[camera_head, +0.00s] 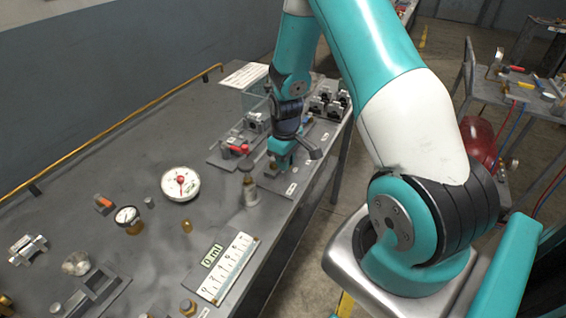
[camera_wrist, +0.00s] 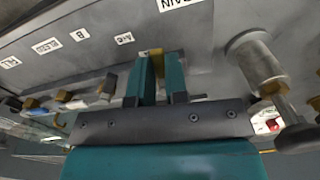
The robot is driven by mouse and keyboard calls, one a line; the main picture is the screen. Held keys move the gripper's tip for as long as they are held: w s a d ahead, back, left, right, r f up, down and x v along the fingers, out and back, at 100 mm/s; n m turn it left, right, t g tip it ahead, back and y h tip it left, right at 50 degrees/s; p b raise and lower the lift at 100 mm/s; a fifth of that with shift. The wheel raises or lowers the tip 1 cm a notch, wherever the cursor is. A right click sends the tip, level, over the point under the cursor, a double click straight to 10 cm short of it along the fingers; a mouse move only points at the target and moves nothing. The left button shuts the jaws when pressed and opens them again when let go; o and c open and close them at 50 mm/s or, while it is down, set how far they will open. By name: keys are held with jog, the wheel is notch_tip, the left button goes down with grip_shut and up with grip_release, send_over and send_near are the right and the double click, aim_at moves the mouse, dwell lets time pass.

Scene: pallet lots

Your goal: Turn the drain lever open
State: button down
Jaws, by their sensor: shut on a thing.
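My gripper (camera_head: 283,163) is low over the right part of the grey bench. In the wrist view its two teal fingers (camera_wrist: 161,68) are closed around a small brass-yellow piece, the drain lever (camera_wrist: 155,54). Only its end shows between the fingertips; the rest is hidden, so its angle cannot be told. In the head view the gripper mostly covers the lever.
A grey cylinder (camera_wrist: 256,58) stands right of the fingers in the wrist view. A red-handled fitting (camera_head: 238,148) and a grey bottle-like part (camera_head: 249,190) are left of the gripper. Black clamp blocks (camera_head: 327,104) stand behind. Gauges (camera_head: 180,184) and a scale plate (camera_head: 229,268) lie nearer.

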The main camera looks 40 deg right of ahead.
jog(key=shift+w+d+n, duration=0.1)
jog(key=shift+d+n, duration=0.15)
jog(key=shift+n, duration=0.25)
jog(key=c, duration=1.1)
grip_release()
jog(key=shift+r, duration=0.1)
notch_tip(320, 180, up, 17)
jog(key=shift+r+b, duration=0.15)
jog(key=shift+b, duration=0.8)
